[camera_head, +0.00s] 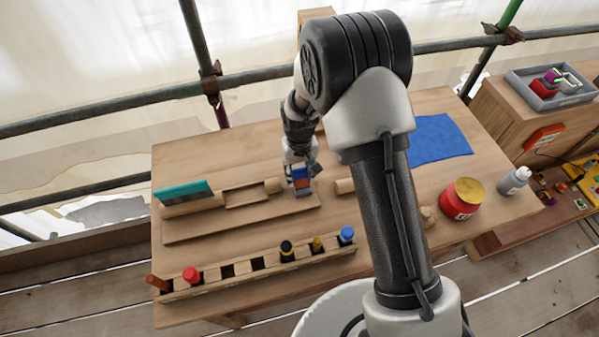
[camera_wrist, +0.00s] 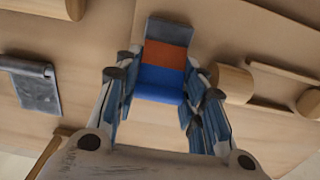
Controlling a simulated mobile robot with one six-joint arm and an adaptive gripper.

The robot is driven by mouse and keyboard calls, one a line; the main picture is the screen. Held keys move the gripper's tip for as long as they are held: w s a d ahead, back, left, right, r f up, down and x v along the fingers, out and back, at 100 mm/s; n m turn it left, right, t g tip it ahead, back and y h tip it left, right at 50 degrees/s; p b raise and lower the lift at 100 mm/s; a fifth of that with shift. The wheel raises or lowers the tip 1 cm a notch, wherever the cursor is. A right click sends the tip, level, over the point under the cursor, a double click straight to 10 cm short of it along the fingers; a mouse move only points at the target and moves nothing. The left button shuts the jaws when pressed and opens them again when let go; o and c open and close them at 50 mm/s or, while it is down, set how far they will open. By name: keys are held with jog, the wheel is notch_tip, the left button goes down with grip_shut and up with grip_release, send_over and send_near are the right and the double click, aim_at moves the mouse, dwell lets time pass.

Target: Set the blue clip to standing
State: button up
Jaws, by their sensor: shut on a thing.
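The blue clip (camera_head: 302,187) appears as a small block with a blue body and an orange band, held over the right end of a long wooden board (camera_head: 240,220). In the wrist view the clip (camera_wrist: 163,72) shows grey, orange and blue bands. My gripper (camera_head: 300,170) points down, its fingers on either side of the clip. In the wrist view my gripper (camera_wrist: 162,82) is shut on it. Whether the clip's underside touches the board or table cannot be told.
A teal piece (camera_head: 186,191) stands on a wooden part at left. A slotted wooden rack (camera_head: 242,268) with coloured-top pegs runs along the front. A blue cloth (camera_head: 440,139), red tin (camera_head: 461,199) and grey bottle (camera_head: 514,180) are at right. A grey flap-like piece (camera_wrist: 33,84) lies nearby.

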jog(key=c, duration=0.4)
jog(key=shift+c, duration=0.2)
